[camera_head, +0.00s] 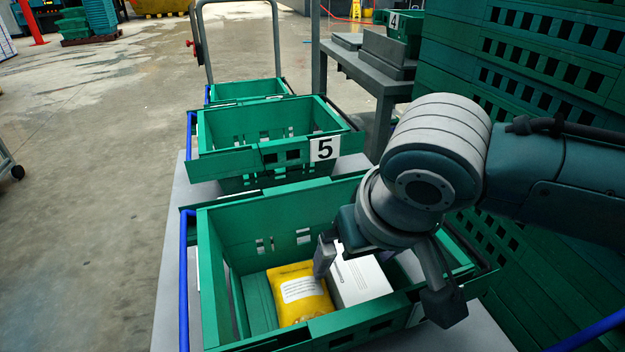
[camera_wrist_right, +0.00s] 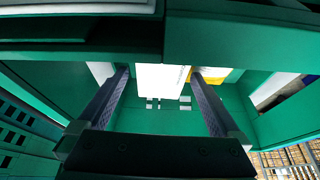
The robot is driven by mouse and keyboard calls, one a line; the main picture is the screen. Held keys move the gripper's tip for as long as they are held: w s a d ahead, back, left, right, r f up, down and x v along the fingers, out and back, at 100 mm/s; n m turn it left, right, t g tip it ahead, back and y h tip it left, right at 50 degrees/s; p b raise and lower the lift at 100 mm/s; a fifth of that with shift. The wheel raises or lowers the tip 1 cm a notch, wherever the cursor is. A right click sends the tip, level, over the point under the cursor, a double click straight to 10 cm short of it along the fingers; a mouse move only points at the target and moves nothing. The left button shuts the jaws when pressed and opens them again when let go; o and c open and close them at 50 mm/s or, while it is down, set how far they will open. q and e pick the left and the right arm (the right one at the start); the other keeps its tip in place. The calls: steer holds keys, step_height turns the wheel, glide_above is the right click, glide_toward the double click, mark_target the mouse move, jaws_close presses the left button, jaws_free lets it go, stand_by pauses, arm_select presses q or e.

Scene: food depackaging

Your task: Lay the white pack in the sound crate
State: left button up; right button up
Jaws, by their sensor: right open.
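A white box-shaped pack (camera_head: 360,281) lies in the near green crate (camera_head: 211,270), right beside a yellow pack (camera_head: 300,290) with a white label. My right gripper (camera_head: 382,275) is open above the white pack, with one finger by its left side and the other further right near the crate's front right. In the right wrist view, the white pack (camera_wrist_right: 160,82) shows between the two open fingers (camera_wrist_right: 160,76), with nothing gripped. The wrist hides part of the pack. I cannot tell which crate is the sound one. My left gripper is out of view.
A green crate marked 5 (camera_head: 235,163) stands behind the near crate, and another green crate (camera_head: 246,91) stands further back; the visible parts of both look empty. A crate marked 4 (camera_head: 396,40) is on a grey table. Stacked green crates (camera_head: 530,75) stand at right.

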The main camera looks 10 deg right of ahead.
steer(key=p+v, duration=0.5)
steer(key=v, duration=0.8)
steer(key=shift+w+r, duration=0.15)
steer(key=shift+w, duration=0.1)
